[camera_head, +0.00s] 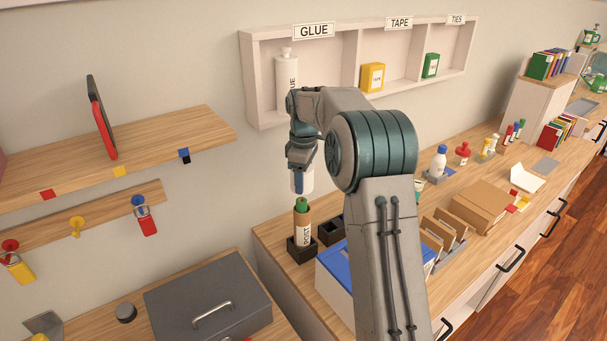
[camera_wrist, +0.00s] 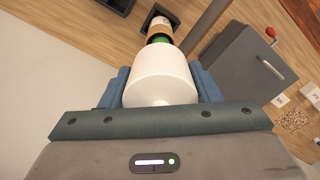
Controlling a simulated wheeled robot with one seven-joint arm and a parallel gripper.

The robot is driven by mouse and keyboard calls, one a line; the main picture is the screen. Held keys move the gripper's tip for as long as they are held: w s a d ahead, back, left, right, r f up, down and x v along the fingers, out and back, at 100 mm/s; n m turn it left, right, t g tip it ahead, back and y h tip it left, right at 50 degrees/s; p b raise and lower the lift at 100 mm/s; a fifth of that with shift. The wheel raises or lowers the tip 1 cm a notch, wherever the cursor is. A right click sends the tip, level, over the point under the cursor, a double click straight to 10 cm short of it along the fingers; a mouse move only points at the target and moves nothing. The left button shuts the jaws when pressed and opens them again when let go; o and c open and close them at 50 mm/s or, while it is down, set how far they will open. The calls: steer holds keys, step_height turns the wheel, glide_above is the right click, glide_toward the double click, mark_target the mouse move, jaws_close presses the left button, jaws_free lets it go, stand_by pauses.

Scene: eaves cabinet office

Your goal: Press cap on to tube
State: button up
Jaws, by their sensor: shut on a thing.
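A brown cardboard tube (camera_head: 302,227) with a white "POST" label stands upright in a black square holder (camera_head: 300,248) at the counter's left end. A green piece (camera_head: 301,203) shows at its open top. My gripper (camera_head: 301,178) is above the tube, shut on a white cap (camera_head: 307,184). In the wrist view the cap (camera_wrist: 160,75) sits between the blue fingers, with the green piece (camera_wrist: 158,39) and tube (camera_wrist: 160,23) beyond it. In the head view the cap appears just above the green piece, with a small gap.
A second black holder (camera_head: 331,230), apparently empty, stands right of the tube. A blue-topped white box (camera_head: 336,277) is in front. The wall shelf (camera_head: 345,45) with a glue bottle (camera_head: 287,80) is behind my arm. A grey cash box (camera_head: 208,305) is at lower left.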

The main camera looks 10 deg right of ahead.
mark_target(303, 201)
steer(key=shift+f+b, duration=0.4)
steer(key=shift+f, duration=0.65)
steer(key=shift+p, duration=0.45)
stand_by(0.8)
steer(key=shift+f+b, duration=2.3)
steer(key=shift+f, duration=1.4)
steer(key=o, duration=1)
steer(key=shift+o, duration=0.2)
steer(key=shift+r, duration=0.1)
step_height(303, 201, up, 14)
steer(key=shift+f+b, duration=0.1)
steer(key=shift+b, duration=0.35)
steer(key=shift+s, duration=0.1)
